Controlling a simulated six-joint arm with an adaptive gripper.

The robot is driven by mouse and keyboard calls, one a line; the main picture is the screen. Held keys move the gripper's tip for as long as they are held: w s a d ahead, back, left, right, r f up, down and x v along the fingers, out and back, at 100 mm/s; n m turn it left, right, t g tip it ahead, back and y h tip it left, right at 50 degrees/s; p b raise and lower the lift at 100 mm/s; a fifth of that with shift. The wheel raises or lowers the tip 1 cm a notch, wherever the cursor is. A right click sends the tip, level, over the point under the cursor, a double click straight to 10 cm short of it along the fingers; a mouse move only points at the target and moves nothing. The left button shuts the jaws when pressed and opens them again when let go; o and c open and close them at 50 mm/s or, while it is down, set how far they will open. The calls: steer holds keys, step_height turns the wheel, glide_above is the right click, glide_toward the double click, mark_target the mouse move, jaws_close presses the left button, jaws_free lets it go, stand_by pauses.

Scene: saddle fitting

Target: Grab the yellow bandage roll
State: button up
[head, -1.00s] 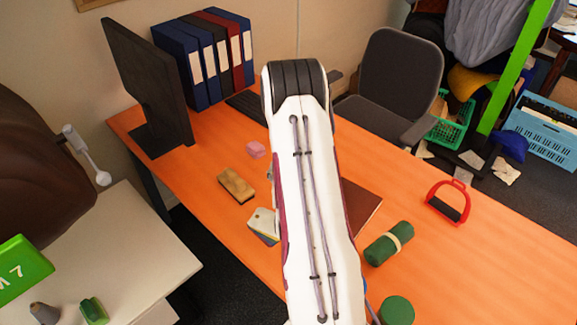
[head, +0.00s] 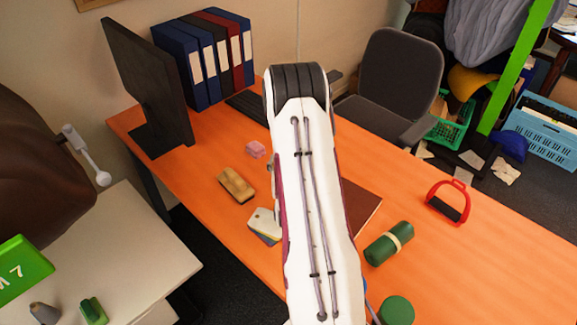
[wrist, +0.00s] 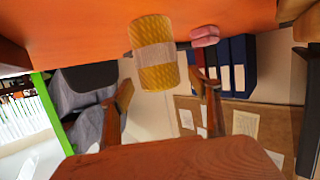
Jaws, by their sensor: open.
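The yellow bandage roll (wrist: 153,70) with a pale band around its middle shows in the wrist view, close to the orange table. In the head view it is not visible; my white arm covers the middle of the table. My gripper (wrist: 163,88) is open in the wrist view, its two brownish fingers apart, one on each side of the roll's lower part in the picture. I see no clear contact between the fingers and the roll.
On the orange table (head: 480,262) lie a green roll (head: 389,244), a red stirrup (head: 449,202), a brown brush (head: 236,185), a pink block (head: 255,149) and a dark red book (head: 361,205). A monitor (head: 145,85) and binders (head: 205,55) stand at the back.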

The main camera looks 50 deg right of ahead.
steer(key=shift+x, duration=1.05)
steer(key=c, duration=1.3)
